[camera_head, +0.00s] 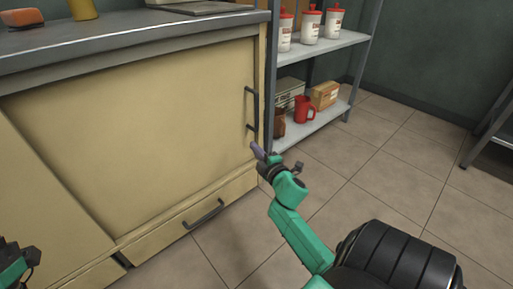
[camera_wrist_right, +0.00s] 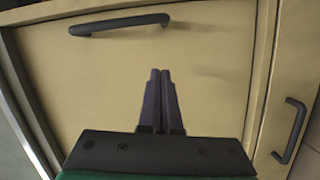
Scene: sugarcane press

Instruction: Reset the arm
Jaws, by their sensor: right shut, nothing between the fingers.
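My right gripper (camera_head: 257,151) is in front of the beige cabinet (camera_head: 130,125), just below the vertical dark handle (camera_head: 252,110) of its door. In the right wrist view the purple fingers of the right gripper (camera_wrist_right: 160,75) are together with nothing between them. They point toward the cabinet door (camera_wrist_right: 210,70), apart from the door handle (camera_wrist_right: 120,24). Part of my left arm's end (camera_head: 18,262) shows at the lower left edge of the head view. Its fingers cannot be made out.
The drawer handle (camera_head: 204,214) sits low on the cabinet. A grey shelf rack (camera_head: 335,41) beside the cabinet holds white bottles (camera_head: 311,24), a red mug (camera_head: 304,109) and boxes (camera_head: 325,95). The tiled floor (camera_head: 400,150) to the right is clear.

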